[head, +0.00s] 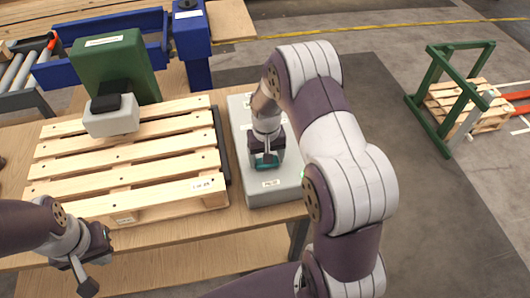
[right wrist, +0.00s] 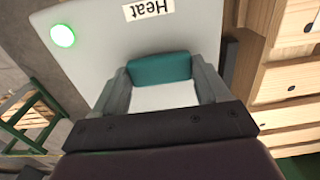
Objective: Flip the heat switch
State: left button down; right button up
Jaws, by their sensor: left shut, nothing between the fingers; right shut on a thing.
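A grey control box (head: 240,125) stands on the table right of the pallet. The heat switch is a teal piece (right wrist: 160,69) below the "Heat" label (right wrist: 148,9), which reads upside down in the right wrist view. My right gripper (head: 264,160) points down at the box top, its fingers shut on the switch from both sides. The gripper and arm hide most of the switch in the head view. A round green lamp (right wrist: 62,35) glows on the box. My left gripper (head: 92,274) is shut and empty, low at the left by the table's front edge.
A wooden pallet (head: 130,178) lies left of the box. On it sits a grey-white block with a black top (head: 111,122), before a green panel (head: 112,65). A blue frame (head: 192,35) stands behind. The floor at right is clear up to a green stand (head: 432,85).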

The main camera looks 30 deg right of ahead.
aim_at(276, 159)
jog(key=shift+d+y, duration=0.25)
jog(key=shift+y, duration=0.15)
jog(key=shift+f+y+b, duration=0.15)
jog(key=shift+y+b, duration=0.15)
jog(key=shift+b, duration=0.05)
jog(key=shift+y, duration=0.3)
jog(key=o, duration=1.1)
jog(key=shift+c, duration=0.2)
notch_tip(276, 159, up, 13)
jog(key=d+b, duration=0.1)
jog(key=d, duration=0.1)
jog(key=shift+s, duration=0.3)
jog(key=shift+d+f, duration=0.1)
